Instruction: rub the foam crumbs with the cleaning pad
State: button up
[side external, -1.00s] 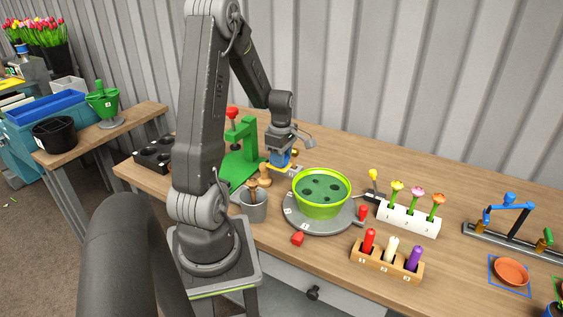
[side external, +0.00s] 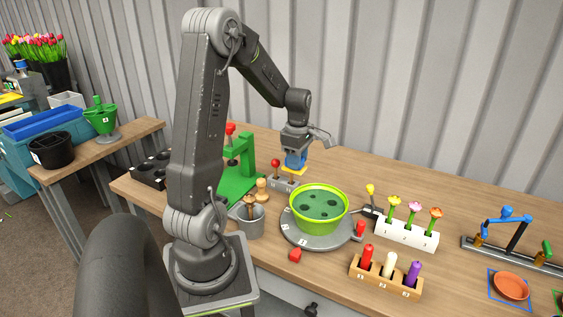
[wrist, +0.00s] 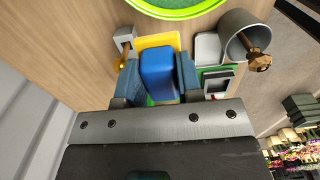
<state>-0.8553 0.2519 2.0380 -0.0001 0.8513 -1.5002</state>
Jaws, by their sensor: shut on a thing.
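My gripper (side external: 296,149) is shut on the blue handle of the cleaning pad (side external: 294,170), whose flat base is yellow. It holds the pad above the back of the table, behind and left of the green bowl (side external: 347,212). In the wrist view the blue handle (wrist: 158,75) sits between my two fingers, with the yellow base (wrist: 165,40) beyond it. I cannot make out any foam crumbs in either view.
The bowl holds green foam (side external: 320,201) with dark holes and stands on a grey turntable (side external: 300,236). A grey block with a red knob (side external: 275,162) is just below the pad. A green press (side external: 246,160), a grey cup (side external: 250,222) and a white flower rack (side external: 405,233) stand nearby.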

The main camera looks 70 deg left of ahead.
aim_at(427, 269)
jog(key=w+d, duration=0.9)
jog(key=d, duration=0.4)
jog(key=w+d, duration=0.9)
jog(key=d, duration=0.3)
jog(key=shift+w+f, duration=0.1)
jog(key=shift+f, duration=6.6)
jog(key=shift+w+f, duration=0.1)
jog(key=shift+f, duration=0.8)
jog(key=shift+w+d, duration=0.6)
jog(key=shift+d, duration=0.05)
jog(key=shift+w+d, duration=2.9)
jog(key=shift+s+a, duration=3.5)
jog(key=shift+a, duration=0.05)
jog(key=shift+r, duration=0.15)
notch_tip(427, 269, up, 8)
